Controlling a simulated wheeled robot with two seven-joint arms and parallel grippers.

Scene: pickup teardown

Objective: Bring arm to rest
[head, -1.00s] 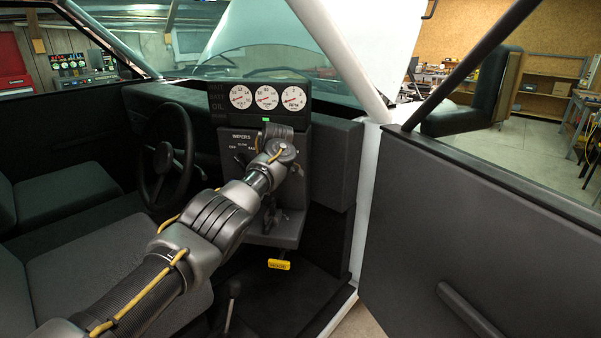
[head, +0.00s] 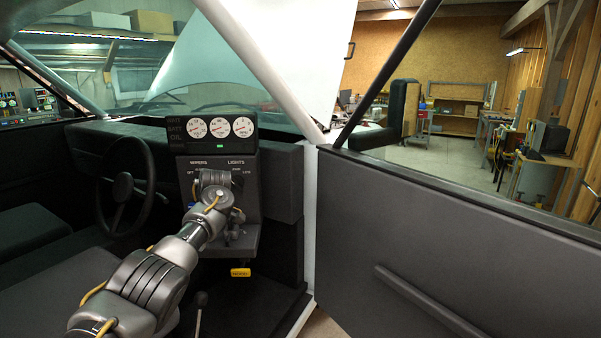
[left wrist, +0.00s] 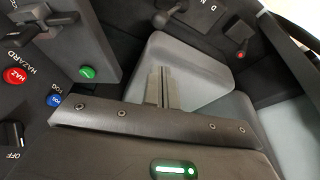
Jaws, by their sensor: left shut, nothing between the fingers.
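My left arm reaches in from the lower left of the head view to the dash console (head: 187,164). Its hand (head: 213,180) is in front of the console, below the WIPERS and LIGHTS labels. The fingers cannot be made out there. In the left wrist view my left gripper (left wrist: 160,82) is shut and empty, its fingers seen against the grey seat (left wrist: 200,65). A panel beside it carries a red HAZARD button (left wrist: 15,76), a blue FOG button (left wrist: 54,100) and a green button (left wrist: 87,72). My right gripper is not in view.
The steering wheel (head: 101,188) is left of the arm. Three gauges (head: 217,127) sit above the console, and a yellow tag (head: 240,272) hangs below. The open door (head: 440,240) fills the right side. A floor lever (head: 199,300) stands below the arm.

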